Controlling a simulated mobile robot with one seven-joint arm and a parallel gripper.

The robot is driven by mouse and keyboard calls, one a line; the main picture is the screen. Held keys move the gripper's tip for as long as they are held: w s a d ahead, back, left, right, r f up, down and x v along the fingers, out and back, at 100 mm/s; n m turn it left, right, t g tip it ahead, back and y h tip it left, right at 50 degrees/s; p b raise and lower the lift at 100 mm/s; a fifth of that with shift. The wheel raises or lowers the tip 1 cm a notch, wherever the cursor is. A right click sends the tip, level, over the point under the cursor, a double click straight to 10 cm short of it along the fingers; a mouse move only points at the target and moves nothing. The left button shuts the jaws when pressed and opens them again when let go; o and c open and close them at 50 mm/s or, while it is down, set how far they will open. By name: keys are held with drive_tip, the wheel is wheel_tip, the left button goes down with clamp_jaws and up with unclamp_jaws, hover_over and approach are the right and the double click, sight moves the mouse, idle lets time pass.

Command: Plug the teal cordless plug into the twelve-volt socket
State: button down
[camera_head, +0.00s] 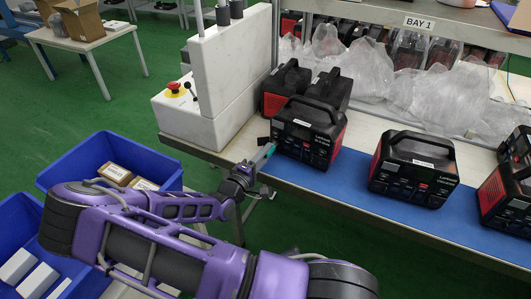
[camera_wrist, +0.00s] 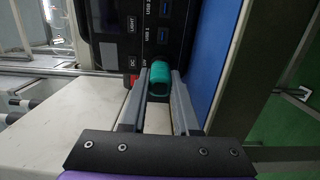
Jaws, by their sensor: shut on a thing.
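My gripper (camera_head: 250,165) is shut on the teal cordless plug (camera_head: 264,152) at the front edge of the bench. In the wrist view the teal plug (camera_wrist: 160,78) sits between the two grey fingertips, its far end toward the black front panel of a power station (camera_wrist: 135,30). In the head view this is the black and red power station (camera_head: 309,130) with a carry handle, upright at the left end of the blue mat. The panel shows LIGHT, DC and USB markings. The twelve-volt socket is not clearly visible. I cannot tell whether the plug touches the panel.
More power stations stand on the blue mat (camera_head: 360,208) to the right, the nearest one (camera_head: 414,168) apart from mine. Others stand behind, with clear plastic bags (camera_head: 430,95). A white machine block (camera_head: 222,85) with a red stop button is at left. Blue bins (camera_head: 105,150) sit below.

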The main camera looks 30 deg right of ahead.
drive_tip(key=shift+w+d, duration=0.1)
drive_tip(key=shift+d, duration=0.05)
idle(0.4)
drive_tip(key=shift+w+d, duration=0.2)
drive_tip(key=shift+d, duration=0.15)
drive_tip(key=shift+w+d+p, duration=0.1)
drive_tip(key=shift+d+p, duration=0.05)
drive_tip(key=shift+p, duration=0.2)
idle(0.4)
drive_tip(key=c, duration=0.6)
unclamp_jaws()
drive_tip(key=v, duration=1.7)
